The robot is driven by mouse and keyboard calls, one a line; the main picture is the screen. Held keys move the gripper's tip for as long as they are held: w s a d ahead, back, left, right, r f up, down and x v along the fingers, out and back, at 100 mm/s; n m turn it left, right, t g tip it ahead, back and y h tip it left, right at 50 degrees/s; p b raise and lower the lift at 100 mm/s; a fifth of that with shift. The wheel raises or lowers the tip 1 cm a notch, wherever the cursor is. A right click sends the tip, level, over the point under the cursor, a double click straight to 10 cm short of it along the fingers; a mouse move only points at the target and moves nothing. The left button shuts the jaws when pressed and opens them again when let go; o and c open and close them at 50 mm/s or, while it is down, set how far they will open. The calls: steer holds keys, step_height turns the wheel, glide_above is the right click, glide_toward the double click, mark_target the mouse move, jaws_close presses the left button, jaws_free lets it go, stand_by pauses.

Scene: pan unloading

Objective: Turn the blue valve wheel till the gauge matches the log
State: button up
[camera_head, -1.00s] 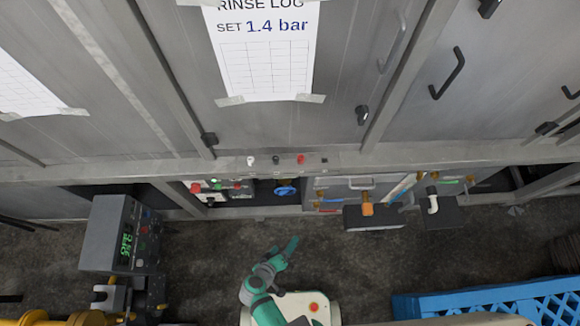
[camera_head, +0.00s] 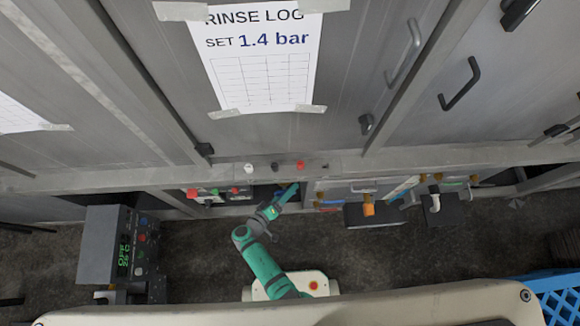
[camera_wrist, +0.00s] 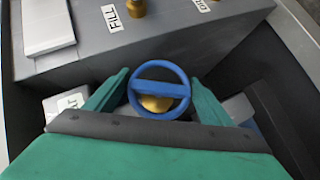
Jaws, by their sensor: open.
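The blue valve wheel (camera_wrist: 160,90) shows in the wrist view, with one crossbar and a brass hub behind it. My gripper (camera_wrist: 157,88) is open, with its green fingers on the left and right of the wheel. I cannot tell whether the fingers touch the rim. In the head view my gripper (camera_head: 283,200) reaches under the ledge and largely hides the wheel. The rinse log (camera_head: 262,62) is taped to the grey panel and reads "SET 1.4 bar". No pressure gauge can be made out in either view.
A grey box labelled FILL (camera_wrist: 130,45) stands just beyond the wheel. Red and green buttons (camera_head: 213,191) sit left of my gripper. A control box with a green display (camera_head: 108,245) stands at the left. A blue crate (camera_head: 556,300) is at the lower right.

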steer(key=shift+x, duration=1.85)
steer(key=shift+a, duration=0.1)
steer(key=c, duration=0.8)
steer(key=shift+o, duration=0.2)
steer(key=shift+h, duration=0.3)
steer(key=shift+d+r+n+t+h, duration=0.1)
steer(key=shift+r+n+t+h, duration=0.25)
steer(key=shift+n+t+h, duration=0.4)
steer(key=shift+d+r+n+t+h, duration=0.1)
steer(key=shift+r+n+t+h, duration=0.3)
steer(key=shift+n+h, duration=0.6)
steer(key=shift+n+t, duration=0.25)
steer(key=shift+n, duration=0.1)
